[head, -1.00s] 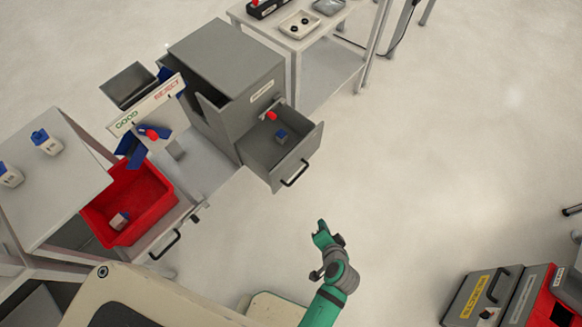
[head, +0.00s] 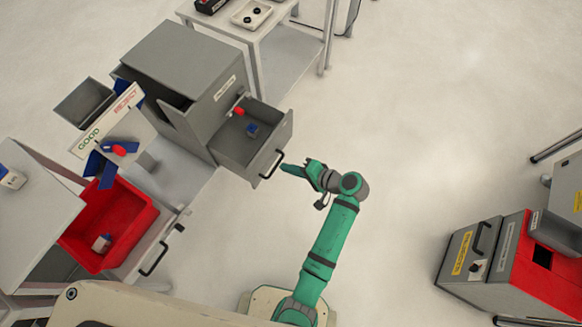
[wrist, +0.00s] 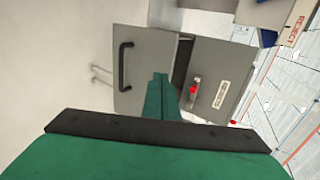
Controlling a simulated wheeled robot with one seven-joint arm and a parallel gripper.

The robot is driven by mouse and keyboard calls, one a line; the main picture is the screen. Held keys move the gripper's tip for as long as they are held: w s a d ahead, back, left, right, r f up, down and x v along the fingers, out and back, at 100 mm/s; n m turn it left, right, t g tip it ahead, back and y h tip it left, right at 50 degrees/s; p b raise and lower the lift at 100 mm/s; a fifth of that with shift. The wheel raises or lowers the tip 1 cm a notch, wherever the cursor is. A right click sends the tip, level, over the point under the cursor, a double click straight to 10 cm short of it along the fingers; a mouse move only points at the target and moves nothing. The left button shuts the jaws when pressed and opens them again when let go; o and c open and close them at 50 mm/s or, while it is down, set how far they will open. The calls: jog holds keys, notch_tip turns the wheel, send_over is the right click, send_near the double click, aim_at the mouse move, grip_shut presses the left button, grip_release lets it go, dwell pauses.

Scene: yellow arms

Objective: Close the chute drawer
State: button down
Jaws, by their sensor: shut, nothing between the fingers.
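The chute drawer (head: 228,152) is a grey open-topped box, pulled out of the grey chute cabinet (head: 205,60). A small blue-topped item (head: 251,130) lies inside it and a red knob (head: 239,112) shows at its back. Its front has a black handle (head: 272,165). My green gripper (head: 283,166) is shut and empty, its tip close to the drawer front by the handle; I cannot tell if it touches. In the wrist view the shut fingers (wrist: 160,92) point toward the drawer front (wrist: 142,62), with the handle (wrist: 124,66) to their left.
A red bin (head: 120,225) sits in another open drawer with a black handle (head: 153,260) at the lower left. A GOOD/REJECT sign (head: 110,115) stands beside the cabinet. Grey and red boxes (head: 510,265) stand at the right. The floor between is clear.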

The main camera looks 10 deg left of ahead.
jog(key=x, duration=0.5)
jog(key=r+x, duration=0.1)
jog(key=x, duration=0.2)
jog(key=shift+w+a, duration=0.1)
jog(key=shift+a, duration=0.45)
jog(key=shift+w+a, duration=0.25)
jog(key=shift+a, duration=0.35)
